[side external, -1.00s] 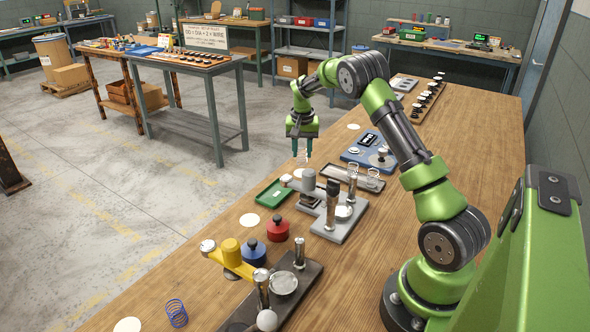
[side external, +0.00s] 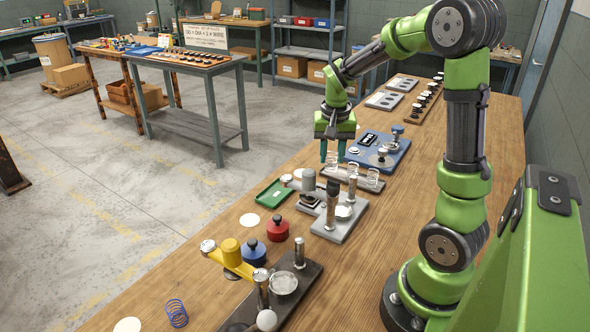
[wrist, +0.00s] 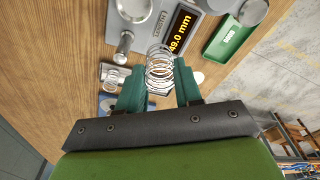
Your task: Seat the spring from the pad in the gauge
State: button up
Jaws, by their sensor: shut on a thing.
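My gripper (side external: 333,155) is shut on a silver coil spring. The spring (wrist: 160,70) sits between the teal fingertips in the wrist view; in the side view it is small and hard to make out below the fingers. The spring hangs in the air over the bench, near the tray of clear tubes. The gauge (side external: 335,222) is a grey base with upright posts, nearer the camera than my gripper. In the wrist view the gauge (wrist: 155,30) lies beyond the spring, its display reading 49.0 mm.
A grey tray (side external: 365,184) with upright clear cylinders stands close to my gripper. A blue device (side external: 375,150) is behind it. A green tray (side external: 272,196), a red weight (side external: 277,230), a blue weight (side external: 253,253) and a blue spring (side external: 176,313) are toward the front.

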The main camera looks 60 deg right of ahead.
jog(key=shift+s+a+f, duration=0.35)
jog(key=shift+s+f, duration=0.45)
jog(key=shift+f, duration=0.6)
jog(key=shift+s+a+f, duration=0.4)
jog(key=shift+s+f, duration=0.45)
jog(key=shift+f, duration=0.5)
jog(key=shift+s+a+f, duration=0.35)
jog(key=shift+s+f, duration=0.45)
jog(key=shift+f, duration=0.6)
jog(key=shift+f, duration=0.65)
jog(key=o, duration=1.2)
notch_tip(320, 180, up, 9)
